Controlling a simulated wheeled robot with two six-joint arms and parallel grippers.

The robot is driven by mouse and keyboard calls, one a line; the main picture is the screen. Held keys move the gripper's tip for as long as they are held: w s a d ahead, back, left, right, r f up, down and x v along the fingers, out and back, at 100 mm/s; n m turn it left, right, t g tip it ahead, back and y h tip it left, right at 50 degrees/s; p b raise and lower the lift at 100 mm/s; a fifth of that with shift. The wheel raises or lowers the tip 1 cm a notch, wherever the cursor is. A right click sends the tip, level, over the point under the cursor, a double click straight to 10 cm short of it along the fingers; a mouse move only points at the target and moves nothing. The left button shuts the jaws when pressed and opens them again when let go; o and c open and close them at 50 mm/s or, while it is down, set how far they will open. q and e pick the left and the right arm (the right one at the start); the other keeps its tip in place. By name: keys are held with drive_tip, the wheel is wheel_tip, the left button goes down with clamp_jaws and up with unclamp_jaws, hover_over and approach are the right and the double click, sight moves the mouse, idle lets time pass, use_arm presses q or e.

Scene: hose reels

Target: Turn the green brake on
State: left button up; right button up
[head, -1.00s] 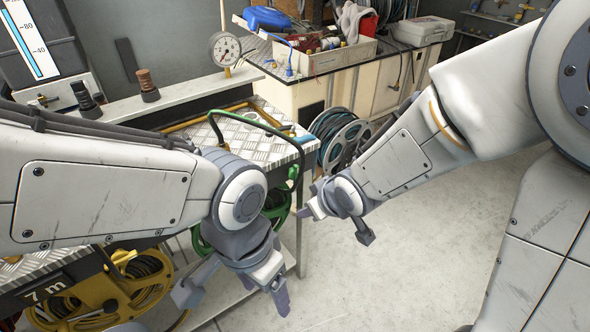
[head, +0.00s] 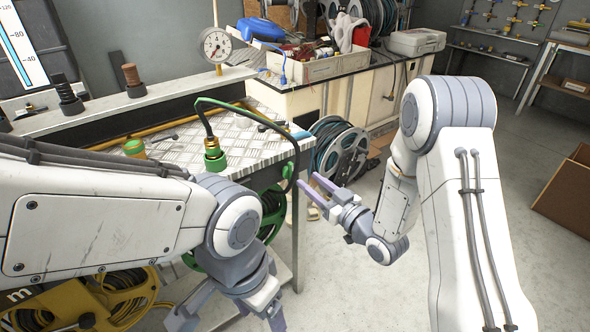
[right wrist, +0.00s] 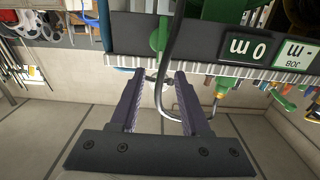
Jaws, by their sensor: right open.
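The green reel (head: 272,212) sits under the metal bench, partly hidden behind my left arm. My right gripper (head: 314,185) is open, with its fingers pointing at the bench's right end, close to the black hose. In the right wrist view, my open fingers (right wrist: 158,75) point toward a dark panel with an upside-down "10 m" label (right wrist: 250,48). A green part (right wrist: 158,38) shows beyond the fingertips, and a small green piece (right wrist: 223,82) to the right; I cannot tell which is the brake. My left gripper (head: 232,316) is open, low in front.
A green-ended hose fitting (head: 214,160) stands on the bench top (head: 180,150). A yellow reel (head: 115,300) is low at left. A grey reel (head: 338,150) stands on the floor behind my right gripper. The floor (head: 345,290) is clear.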

sight(292, 167)
drive_tip(key=x, duration=0.7)
drive_tip(key=shift+w+a, duration=0.15)
drive_tip(key=shift+w, duration=0.05)
clamp_jaws()
